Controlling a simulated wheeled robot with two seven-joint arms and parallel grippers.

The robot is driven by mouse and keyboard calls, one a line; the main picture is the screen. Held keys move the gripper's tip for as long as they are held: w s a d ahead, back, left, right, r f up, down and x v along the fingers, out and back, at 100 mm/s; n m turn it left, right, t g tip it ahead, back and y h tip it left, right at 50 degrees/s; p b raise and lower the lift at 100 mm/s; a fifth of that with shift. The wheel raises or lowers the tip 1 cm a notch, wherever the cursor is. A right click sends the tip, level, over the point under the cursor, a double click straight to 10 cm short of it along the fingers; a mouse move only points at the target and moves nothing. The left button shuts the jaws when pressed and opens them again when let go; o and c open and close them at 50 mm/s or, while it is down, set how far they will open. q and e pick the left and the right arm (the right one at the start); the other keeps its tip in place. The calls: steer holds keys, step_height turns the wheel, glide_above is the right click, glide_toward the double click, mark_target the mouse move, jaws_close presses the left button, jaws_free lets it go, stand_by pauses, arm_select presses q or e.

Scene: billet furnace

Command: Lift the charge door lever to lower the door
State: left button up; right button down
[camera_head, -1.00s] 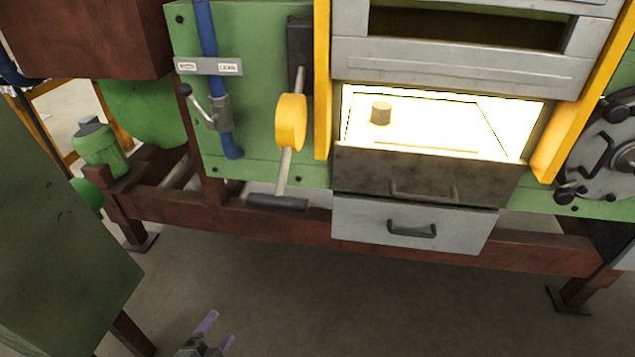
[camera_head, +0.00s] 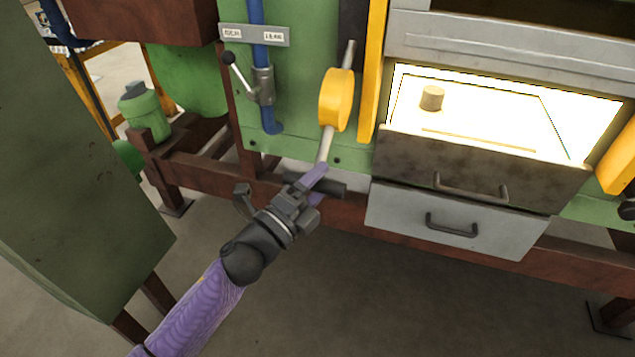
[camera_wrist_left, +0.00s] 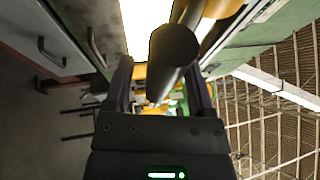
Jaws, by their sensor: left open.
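The charge door lever (camera_head: 328,146) is a grey rod with a yellow round weight (camera_head: 336,100) and a dark crossbar handle (camera_head: 331,188) at its low end. It hangs down on the green panel left of the furnace opening. My left gripper (camera_head: 316,184) is open, with its purple fingers at the handle, partly covering it. In the left wrist view the dark handle (camera_wrist_left: 174,47) lies end-on just beyond and between the fingers (camera_wrist_left: 160,85). Whether they touch it I cannot tell. The grey charge door (camera_head: 510,45) is raised above the glowing opening. My right gripper is out of view.
A billet (camera_head: 432,98) stands in the glowing opening. Below are a brown front with a handle (camera_head: 470,190) and a grey drawer (camera_head: 455,220). A small ball-ended valve lever (camera_head: 240,73) is left of the charge lever. A green cabinet (camera_head: 75,190) stands at left. The floor in front is clear.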

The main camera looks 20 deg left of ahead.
arm_select(q)
steer(key=shift+s, duration=0.1)
steer(key=c, duration=0.8)
jaws_close()
steer(key=shift+f, duration=0.15)
stand_by(0.3)
